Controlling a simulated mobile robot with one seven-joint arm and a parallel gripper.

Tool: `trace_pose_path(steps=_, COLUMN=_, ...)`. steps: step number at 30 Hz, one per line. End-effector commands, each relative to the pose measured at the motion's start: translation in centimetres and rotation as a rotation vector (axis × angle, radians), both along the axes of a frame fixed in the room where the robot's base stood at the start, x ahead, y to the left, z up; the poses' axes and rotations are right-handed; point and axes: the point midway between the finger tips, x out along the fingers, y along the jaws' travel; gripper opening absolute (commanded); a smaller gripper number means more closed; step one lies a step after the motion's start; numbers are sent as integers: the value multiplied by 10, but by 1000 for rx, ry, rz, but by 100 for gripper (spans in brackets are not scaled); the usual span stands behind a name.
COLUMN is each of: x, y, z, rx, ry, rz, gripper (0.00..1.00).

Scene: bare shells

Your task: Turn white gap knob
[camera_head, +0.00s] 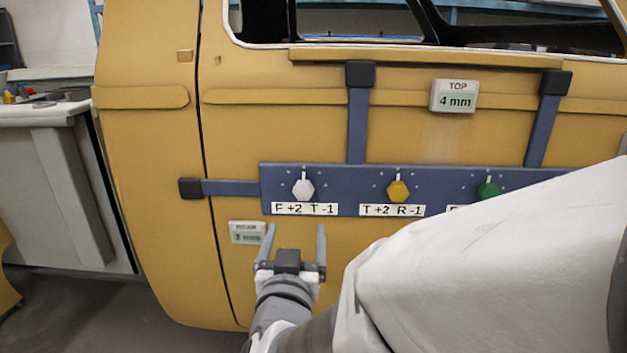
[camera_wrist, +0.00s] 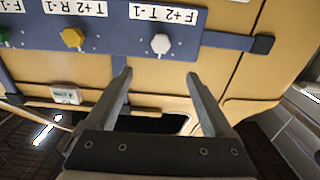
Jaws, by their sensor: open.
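The white knob (camera_head: 303,187) is a hexagonal knob with a pointer at its top, on the left of a blue panel (camera_head: 333,180). The label below it reads "F +2 T -1". It also shows in the wrist view (camera_wrist: 160,43), where the picture is upside down. My gripper (camera_head: 294,243) is open and empty, below the knob in the head view. In the wrist view my two fingers (camera_wrist: 157,88) are spread wide, with the knob beyond them and between their lines. No contact with the knob shows.
A yellow knob (camera_head: 398,191) and a green knob (camera_head: 488,190) sit to the right on the panel. A "TOP 4 mm" display (camera_head: 454,96) is above, and a small "3 mm" display (camera_head: 247,233) is at lower left. The yellow door shell (camera_head: 280,130) lies behind. My white arm covers the lower right.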

Motion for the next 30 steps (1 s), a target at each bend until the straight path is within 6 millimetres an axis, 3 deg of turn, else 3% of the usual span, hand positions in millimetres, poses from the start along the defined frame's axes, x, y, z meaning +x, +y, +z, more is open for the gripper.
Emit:
trace_pose_path(steps=8, x=11, y=-1, z=4, rx=-2, ry=5, rz=8, gripper=86)
trace_pose_path(steps=21, x=111, y=-5, z=-3, rx=4, ry=0, rz=5, gripper=86)
trace_pose_path(steps=30, x=150, y=-6, z=-1, rx=3, ry=1, rz=7, gripper=86)
